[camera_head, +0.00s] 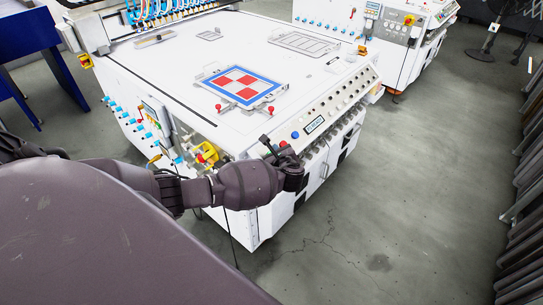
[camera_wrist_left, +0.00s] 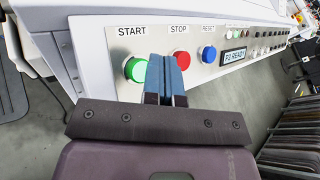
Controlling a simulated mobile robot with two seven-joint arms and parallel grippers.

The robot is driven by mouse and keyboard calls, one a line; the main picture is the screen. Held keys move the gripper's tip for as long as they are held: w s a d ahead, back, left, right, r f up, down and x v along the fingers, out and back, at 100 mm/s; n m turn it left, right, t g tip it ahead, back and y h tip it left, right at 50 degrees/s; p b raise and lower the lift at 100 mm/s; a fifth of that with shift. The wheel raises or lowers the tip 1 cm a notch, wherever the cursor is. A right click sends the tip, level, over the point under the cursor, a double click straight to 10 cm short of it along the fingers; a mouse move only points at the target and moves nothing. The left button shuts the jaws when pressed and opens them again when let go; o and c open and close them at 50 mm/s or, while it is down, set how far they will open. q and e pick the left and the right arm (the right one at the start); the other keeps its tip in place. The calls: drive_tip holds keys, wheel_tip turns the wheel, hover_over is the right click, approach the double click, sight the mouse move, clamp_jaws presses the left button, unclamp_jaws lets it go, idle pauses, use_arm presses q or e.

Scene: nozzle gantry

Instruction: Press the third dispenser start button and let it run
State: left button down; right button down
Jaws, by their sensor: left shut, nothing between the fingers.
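A sloped control panel (camera_wrist_left: 235,72) shows in the left wrist view. On it are a green START button (camera_wrist_left: 136,68), a red STOP button (camera_wrist_left: 181,57), a blue RESET button (camera_wrist_left: 209,54) and a small display (camera_wrist_left: 235,58) that seems to read "P3 READY". My left gripper (camera_wrist_left: 166,66) is shut and empty, its blue fingers showing between the green and red buttons and partly covering the green one's right edge. I cannot tell whether it touches anything. In the head view, my left gripper (camera_head: 268,146) is at the panel's near corner, and the green button is hidden.
The white machine (camera_head: 165,68) carries a red-and-white checkered plate in a blue frame (camera_head: 241,84) on its top. A second white machine (camera_head: 402,50) stands behind. A blue table (camera_head: 27,35) is at the left. Grey floor (camera_head: 420,180) is open at the right, beside dark stacked panels (camera_head: 520,230).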

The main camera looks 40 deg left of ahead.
drive_tip(key=shift+s+d+f, duration=0.1)
drive_tip(key=shift+s+f, duration=0.35)
drive_tip(key=shift+s, duration=0.1)
drive_tip(key=shift+w+r, duration=0.1)
drive_tip(key=shift+w+r, duration=0.4)
drive_tip(key=shift+w, duration=0.1)
drive_tip(key=shift+s+f, duration=0.15)
drive_tip(key=shift+s, duration=0.05)
drive_tip(key=shift+s+f, duration=0.3)
drive_tip(key=shift+s, duration=0.1)
drive_tip(key=shift+w, duration=0.1)
